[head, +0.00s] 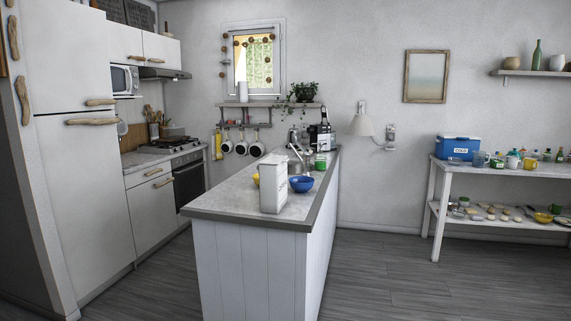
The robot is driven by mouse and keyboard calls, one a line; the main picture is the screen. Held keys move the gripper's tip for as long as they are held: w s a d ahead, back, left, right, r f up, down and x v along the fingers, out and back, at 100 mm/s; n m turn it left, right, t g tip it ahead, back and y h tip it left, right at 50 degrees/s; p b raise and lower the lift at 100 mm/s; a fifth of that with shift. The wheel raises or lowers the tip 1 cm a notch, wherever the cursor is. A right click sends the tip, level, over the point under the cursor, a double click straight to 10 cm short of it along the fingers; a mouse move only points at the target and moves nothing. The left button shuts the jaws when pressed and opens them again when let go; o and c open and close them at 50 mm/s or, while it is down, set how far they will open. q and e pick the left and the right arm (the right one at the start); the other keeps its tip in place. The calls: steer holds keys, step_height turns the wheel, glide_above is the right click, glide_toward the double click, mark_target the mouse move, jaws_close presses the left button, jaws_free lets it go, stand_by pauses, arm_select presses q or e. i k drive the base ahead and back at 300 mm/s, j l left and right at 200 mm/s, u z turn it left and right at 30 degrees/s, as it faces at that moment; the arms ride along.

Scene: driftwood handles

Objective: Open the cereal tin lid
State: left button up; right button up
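A tall white box-shaped tin (273,187), which looks like the cereal tin, stands upright near the front end of the kitchen island (239,206). Its top appears closed, but the lid's details are too small to make out. Faint marking shows on its upper front face. Neither of my grippers is in view, and nothing of mine touches the tin.
A blue bowl (301,184) stands just right of the tin, and a yellow thing (256,179) is partly hidden behind it. A green-lidded jar (320,161), a sink and a coffee machine (321,137) are farther back. Grey floor (375,280) is clear right of the island.

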mark_target(276, 159)
steer(key=i+l+u, duration=0.1)
steer(key=u, duration=0.6)
steer(key=i+l+u, duration=0.45)
steer(key=l, duration=0.15)
steer(key=l+u, duration=0.25)
steer(key=i+l+u, duration=0.2)
steer(key=l, duration=0.2)
steer(key=k, duration=0.1)
